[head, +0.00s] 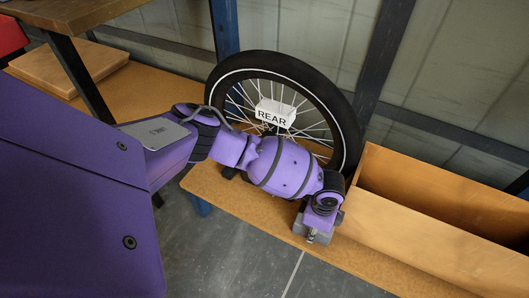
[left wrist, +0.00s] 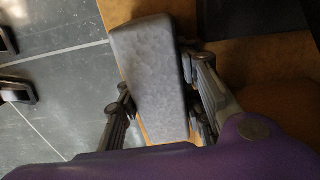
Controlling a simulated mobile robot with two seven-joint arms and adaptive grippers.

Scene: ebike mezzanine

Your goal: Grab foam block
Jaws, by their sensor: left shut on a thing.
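The foam block (left wrist: 150,75) is a grey, rough-faced, long block in the left wrist view. It lies between the two fingers of my left gripper (left wrist: 160,95), one finger on each long side. The gripper is shut on it. In the head view my left gripper (head: 314,226) is low over the front edge of the wooden shelf board, between the wheel and the wooden box. Grey parts show there, but the block is mostly hidden by the wrist. I cannot tell whether the block touches the board. My right gripper is not in view.
A spoked wheel (head: 344,105) with a white REAR label (head: 272,114) stands behind my left arm. An open wooden box (head: 420,235) is close on the right. A wooden board (head: 72,68) lies at the far left. Grey tiled floor (head: 240,255) is open in front.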

